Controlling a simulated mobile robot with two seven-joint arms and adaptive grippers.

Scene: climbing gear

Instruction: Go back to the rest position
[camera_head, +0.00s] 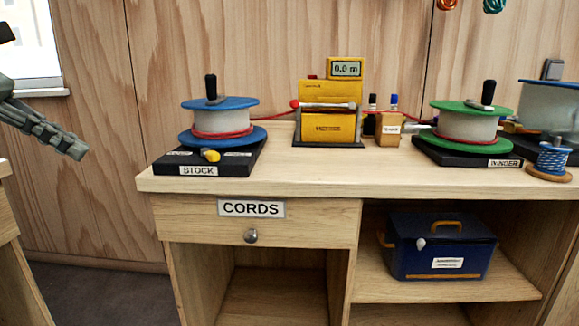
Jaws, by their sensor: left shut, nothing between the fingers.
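My left gripper (70,148) comes in from the left edge, above the gap left of the bench. It is shut and empty, with its fingers pointing down and to the right. It is clear of the bench and touches nothing. My right gripper is not in view. A blue spool (219,120) with red cord sits on the black STOCK base (225,171). The red cord runs right past the yellow meter (327,127), whose display reads 0.0 m, to a green spool (466,122) on the WINDER base (470,153).
The wooden bench (330,184) has a shut CORDS drawer (225,221). A dark blue box (441,246) stands on the shelf below.

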